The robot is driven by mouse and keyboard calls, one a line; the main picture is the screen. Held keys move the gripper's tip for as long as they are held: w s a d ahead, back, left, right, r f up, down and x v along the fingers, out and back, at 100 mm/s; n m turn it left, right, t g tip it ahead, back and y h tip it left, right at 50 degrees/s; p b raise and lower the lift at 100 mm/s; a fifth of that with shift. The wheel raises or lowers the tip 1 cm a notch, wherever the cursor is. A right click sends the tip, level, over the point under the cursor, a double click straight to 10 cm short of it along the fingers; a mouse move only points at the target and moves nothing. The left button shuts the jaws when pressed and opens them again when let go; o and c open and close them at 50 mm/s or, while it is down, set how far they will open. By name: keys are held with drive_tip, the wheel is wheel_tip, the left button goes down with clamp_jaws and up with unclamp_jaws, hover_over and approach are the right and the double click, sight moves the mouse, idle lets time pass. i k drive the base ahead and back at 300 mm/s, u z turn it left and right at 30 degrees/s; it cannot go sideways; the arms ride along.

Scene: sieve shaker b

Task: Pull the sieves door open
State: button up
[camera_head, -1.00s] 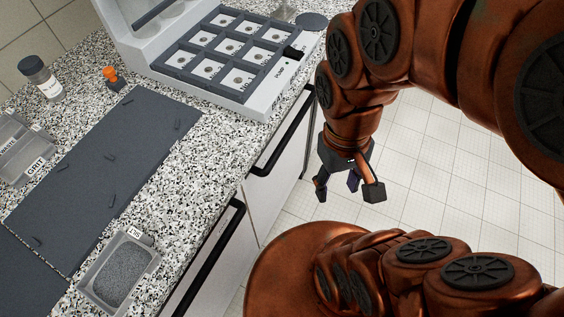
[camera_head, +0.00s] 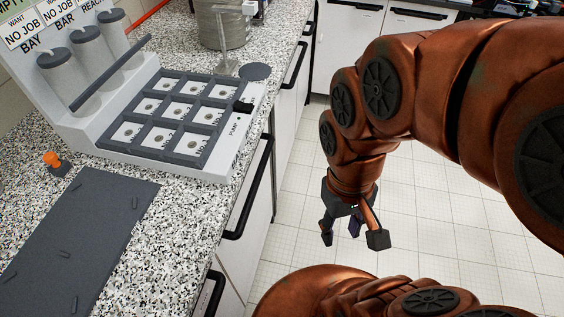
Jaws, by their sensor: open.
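White cabinet fronts with long black bar handles line the counter's front. One handle (camera_head: 250,188) is at the middle, another (camera_head: 295,63) farther back and a third (camera_head: 215,294) at the bottom edge. I cannot read a sieves label on any of them, so I cannot tell which is the sieves door. All these fronts look closed. My gripper (camera_head: 352,238) hangs over the floor to the right of the middle handle, fingers spread and pointing down. It is open and empty, apart from every handle.
The speckled counter (camera_head: 185,205) carries a grey-white rack (camera_head: 205,165) with a grid of compartments, a dark mat (camera_head: 80,240), an orange-topped item (camera_head: 52,160) and a metal cylinder (camera_head: 222,30). More white cabinets (camera_head: 350,40) stand at the back. The tiled floor (camera_head: 440,220) is clear.

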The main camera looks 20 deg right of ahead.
sight(239, 251)
drive_tip(key=z, duration=0.2)
drive_tip(key=k, duration=0.85)
drive_tip(key=u, duration=1.65)
